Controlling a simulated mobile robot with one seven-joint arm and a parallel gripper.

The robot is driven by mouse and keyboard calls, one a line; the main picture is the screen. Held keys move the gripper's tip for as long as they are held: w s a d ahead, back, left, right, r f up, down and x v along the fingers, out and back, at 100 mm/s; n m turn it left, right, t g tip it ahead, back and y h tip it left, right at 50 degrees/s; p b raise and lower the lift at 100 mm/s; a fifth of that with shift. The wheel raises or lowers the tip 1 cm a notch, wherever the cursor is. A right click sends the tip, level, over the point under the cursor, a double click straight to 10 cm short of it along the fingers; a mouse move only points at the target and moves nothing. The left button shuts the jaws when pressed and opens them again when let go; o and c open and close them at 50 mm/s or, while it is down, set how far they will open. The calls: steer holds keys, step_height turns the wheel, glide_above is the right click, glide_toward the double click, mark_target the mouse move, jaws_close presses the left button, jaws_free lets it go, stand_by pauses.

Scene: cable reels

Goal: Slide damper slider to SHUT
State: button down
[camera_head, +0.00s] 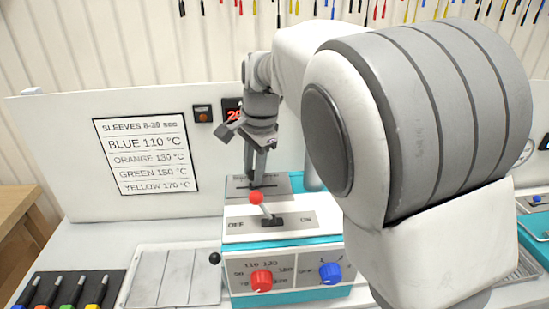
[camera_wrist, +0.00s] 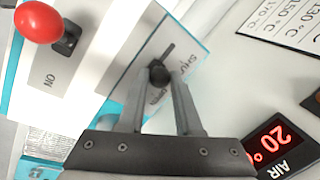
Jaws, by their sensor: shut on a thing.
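The damper slider is a small dark knob (camera_wrist: 158,74) in a slot on a grey plate, seen in the wrist view. My gripper (camera_wrist: 162,82) is shut on this knob, with one finger on each side. A bare stretch of the slot runs from the knob to the upper right. Small lettering stands beside the slot, partly covered by a finger and hard to read. In the head view the grey plate (camera_head: 236,187) lies at the back of the teal and white machine, and my gripper (camera_head: 257,183) reaches down onto it; the knob is hidden there.
A red-balled lever (camera_head: 256,198) stands just in front of the plate, close to my gripper. Red (camera_head: 261,281) and blue (camera_head: 330,273) dials are on the machine's front. A white panel with a temperature sign (camera_head: 148,155) rises behind. A metal tray (camera_head: 172,276) lies at left.

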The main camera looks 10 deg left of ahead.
steer(key=shift+s+a+p, duration=0.15)
steer(key=shift+s+a, duration=0.1)
steer(key=shift+a, duration=0.55)
steer(key=shift+s+a+p, duration=0.15)
steer(key=shift+s+a, duration=0.05)
steer(key=shift+a, duration=0.6)
steer(key=c, duration=0.6)
jaws_free()
steer(key=shift+a, duration=0.1)
steer(key=shift+r, duration=0.1)
steer(key=shift+r, duration=0.3)
steer(key=d+r, duration=0.1)
steer(key=r, duration=0.4)
steer(key=s+r, duration=0.1)
steer(key=r, duration=0.5)
steer(key=s+d+r+p, duration=0.1)
steer(key=r, duration=0.4)
steer(key=shift+s+d+r, duration=0.1)
steer(key=shift+d+r, duration=0.1)
steer(key=shift+d, duration=0.15)
